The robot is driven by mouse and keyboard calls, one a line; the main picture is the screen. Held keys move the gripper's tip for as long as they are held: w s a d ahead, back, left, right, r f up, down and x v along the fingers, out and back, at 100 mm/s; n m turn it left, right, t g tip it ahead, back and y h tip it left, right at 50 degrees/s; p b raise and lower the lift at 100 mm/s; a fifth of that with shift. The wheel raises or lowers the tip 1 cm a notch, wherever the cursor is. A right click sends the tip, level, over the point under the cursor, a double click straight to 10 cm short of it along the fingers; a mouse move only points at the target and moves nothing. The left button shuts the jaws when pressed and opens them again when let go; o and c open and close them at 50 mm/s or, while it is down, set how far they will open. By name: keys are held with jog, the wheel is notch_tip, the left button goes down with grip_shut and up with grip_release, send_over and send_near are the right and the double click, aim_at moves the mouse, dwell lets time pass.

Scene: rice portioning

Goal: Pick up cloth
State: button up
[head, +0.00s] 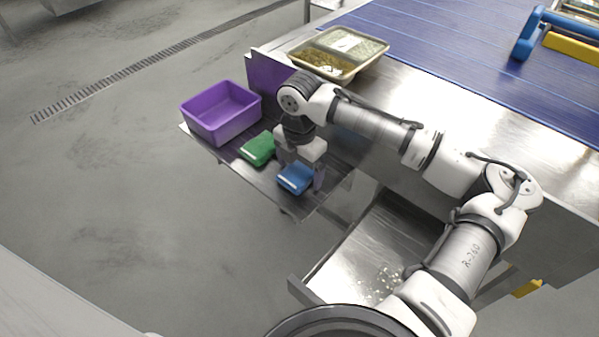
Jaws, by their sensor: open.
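Two folded cloths lie on a small metal shelf (232,158) at the side of the table. The green cloth (258,149) is left of my gripper, between it and the purple bin. The blue cloth (295,179) is right at my gripper. My gripper (301,179) points down over the blue cloth, with one finger showing on its right side and the other partly hidden behind it on the left. The jaws are open. I cannot tell whether the fingers touch the blue cloth.
A purple bin (221,110) stands at the shelf's left end. A tray with food (340,52) sits on the metal table by the blue conveyor (440,40). A lower metal tray (365,258) holds scattered white grains.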

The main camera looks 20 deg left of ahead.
aim_at(300, 171)
jog(key=c, duration=1.1)
jog(key=shift+o, duration=0.2)
notch_tip(300, 171, up, 20)
jog(key=shift+p, duration=0.4)
jog(key=o, duration=0.4)
jog(key=shift+c, duration=1.5)
jog(key=shift+d, duration=0.1)
